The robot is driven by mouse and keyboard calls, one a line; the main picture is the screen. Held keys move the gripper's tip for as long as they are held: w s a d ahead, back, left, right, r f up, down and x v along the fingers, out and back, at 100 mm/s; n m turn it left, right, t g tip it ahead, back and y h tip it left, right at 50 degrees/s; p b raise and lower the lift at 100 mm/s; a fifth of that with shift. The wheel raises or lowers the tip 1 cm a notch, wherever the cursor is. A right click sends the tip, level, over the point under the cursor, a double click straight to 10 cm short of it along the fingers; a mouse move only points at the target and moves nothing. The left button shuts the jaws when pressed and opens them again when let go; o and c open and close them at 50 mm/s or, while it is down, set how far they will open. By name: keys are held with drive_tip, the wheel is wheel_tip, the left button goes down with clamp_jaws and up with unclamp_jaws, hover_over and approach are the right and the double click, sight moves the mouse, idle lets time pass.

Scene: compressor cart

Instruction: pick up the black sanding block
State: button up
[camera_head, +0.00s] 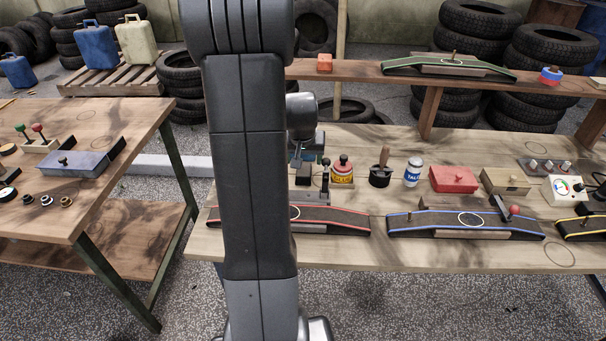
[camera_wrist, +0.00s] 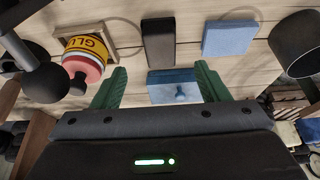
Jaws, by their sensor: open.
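The black sanding block is most likely the plain dark block (camera_wrist: 158,43) in the wrist view, on the pale wooden bench top. My gripper (camera_wrist: 160,70) shows its two green fingers apart with nothing held between them. The dark block lies beyond the fingertips, near the middle of the gap. A blue block with a knob (camera_wrist: 173,88) shows between the fingers.
In the wrist view, a red and yellow glue jar (camera_wrist: 84,60) stands left of the fingers. A plain blue block (camera_wrist: 229,38) and a dark cup (camera_wrist: 297,44) are to the right. In the head view, a white bottle (camera_head: 413,172) and red block (camera_head: 453,179) stand right.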

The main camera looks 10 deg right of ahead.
sight(304, 169)
drive_tip(key=shift+w+x, duration=0.2)
drive_tip(key=shift+x, duration=3.95)
drive_tip(key=shift+r, duration=0.1)
drive_tip(key=c, duration=1.1)
